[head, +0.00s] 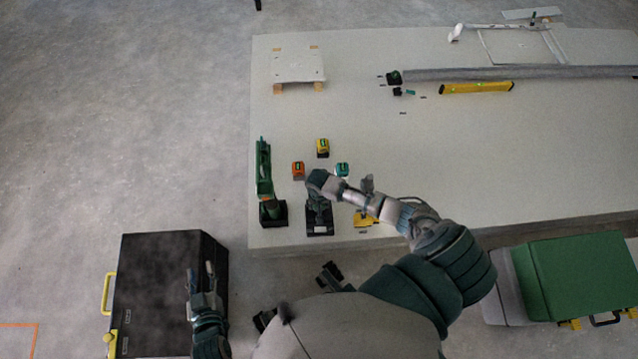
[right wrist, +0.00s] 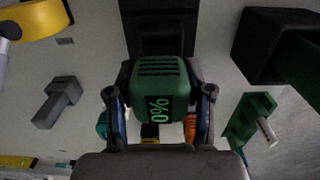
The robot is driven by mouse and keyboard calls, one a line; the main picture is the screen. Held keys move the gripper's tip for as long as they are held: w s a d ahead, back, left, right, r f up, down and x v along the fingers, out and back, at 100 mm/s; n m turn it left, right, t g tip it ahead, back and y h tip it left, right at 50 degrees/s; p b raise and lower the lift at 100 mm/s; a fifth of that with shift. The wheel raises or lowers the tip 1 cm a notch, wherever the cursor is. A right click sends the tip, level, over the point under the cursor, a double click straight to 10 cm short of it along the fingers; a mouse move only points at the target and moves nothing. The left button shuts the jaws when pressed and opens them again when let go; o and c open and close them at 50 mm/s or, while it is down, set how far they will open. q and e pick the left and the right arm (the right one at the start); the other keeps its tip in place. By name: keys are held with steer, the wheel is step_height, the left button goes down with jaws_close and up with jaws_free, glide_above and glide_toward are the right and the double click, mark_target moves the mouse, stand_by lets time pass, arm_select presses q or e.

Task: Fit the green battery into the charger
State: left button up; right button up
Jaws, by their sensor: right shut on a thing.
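The green battery (right wrist: 160,88) shows "0%" on its face in the right wrist view. My right gripper (right wrist: 158,112) is shut on it, one finger on each side. A black block (right wrist: 157,38), which may be the charger, lies behind the battery in that view. In the head view a dark base (head: 320,226) stands at the table's near edge, under the end of my right arm. The arm hides much there, and I cannot tell whether battery and base touch. My left gripper (head: 203,280) is open and empty over the black case.
Orange (head: 298,169), yellow (head: 322,148) and teal (head: 342,169) batteries stand just beyond. A green tool (head: 265,175) stands to the left. A yellow level (head: 476,87) lies farther back. A black case (head: 170,270) and green box (head: 580,270) flank the near side. The table's middle is clear.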

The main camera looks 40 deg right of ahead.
steer(key=shift+f, duration=0.25)
stand_by(0.4)
steer(key=shift+f+b, duration=0.3)
steer(key=shift+f, duration=0.45)
steer(key=shift+f, duration=0.2)
steer(key=shift+f+b, duration=0.35)
steer(key=shift+f, duration=0.3)
steer(key=shift+p, duration=0.3)
stand_by(0.5)
steer(key=o, duration=1.4)
steer(key=shift+c, duration=0.2)
